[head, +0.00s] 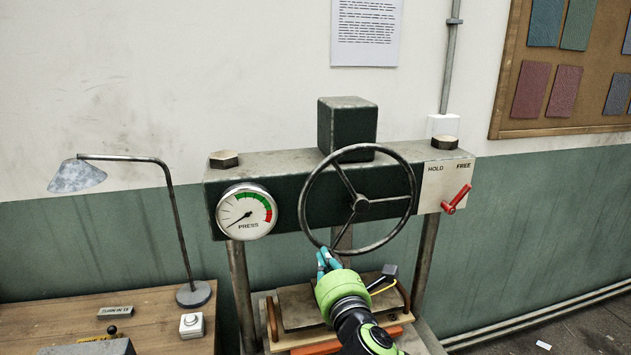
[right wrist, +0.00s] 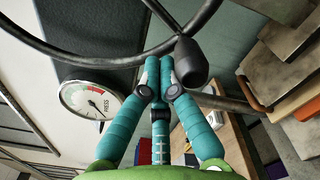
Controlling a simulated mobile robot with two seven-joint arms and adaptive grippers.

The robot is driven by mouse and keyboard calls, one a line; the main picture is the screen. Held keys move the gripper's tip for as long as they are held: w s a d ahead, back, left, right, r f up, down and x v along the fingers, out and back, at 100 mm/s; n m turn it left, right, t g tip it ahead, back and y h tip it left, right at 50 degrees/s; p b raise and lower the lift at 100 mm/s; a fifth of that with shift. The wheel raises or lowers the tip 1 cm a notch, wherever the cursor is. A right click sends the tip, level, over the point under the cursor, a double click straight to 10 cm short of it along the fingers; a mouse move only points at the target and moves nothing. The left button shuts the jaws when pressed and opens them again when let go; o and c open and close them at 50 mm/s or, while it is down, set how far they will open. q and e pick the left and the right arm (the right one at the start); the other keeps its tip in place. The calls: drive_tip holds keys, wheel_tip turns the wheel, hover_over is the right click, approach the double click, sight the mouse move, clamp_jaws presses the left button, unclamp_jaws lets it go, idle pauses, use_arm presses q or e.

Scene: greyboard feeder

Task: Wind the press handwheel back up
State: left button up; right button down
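The press handwheel (head: 411,177), a dark ring with three spokes, stands upright on the front of the green press beam (head: 285,165). It also shows in the right wrist view (right wrist: 228,13), with its dark crank handle (right wrist: 191,62) on the rim. My right gripper (head: 326,253) is at the bottom of the wheel. In the right wrist view its teal fingers (right wrist: 160,66) are drawn together, tips close beside the handle and against or just short of the rim. The handle does not appear between them; contact is unclear. My left gripper is not in view.
A PRESS gauge (head: 246,211) has its needle at the low, lower-left end. A red lever (head: 457,199) tilts toward FREE. Below are the press plates (head: 300,307). A lamp (head: 193,294) and a white button box (head: 192,325) stand on the wooden bench at left.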

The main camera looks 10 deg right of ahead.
drive_tip(key=shift+d+f+b, duration=0.3)
drive_tip(key=shift+d+f, duration=0.65)
drive_tip(key=shift+d, duration=0.35)
drive_tip(key=shift+w, duration=0.1)
drive_tip(key=d, duration=0.1)
drive_tip(key=d+f, duration=0.1)
drive_tip(key=d, duration=0.1)
drive_tip(key=shift+d+f, duration=0.15)
drive_tip(key=shift+d, duration=0.6)
drive_tip(key=shift+d+f, duration=0.1)
drive_tip(key=shift+d, duration=0.65)
drive_tip(key=shift+w+d, duration=0.1)
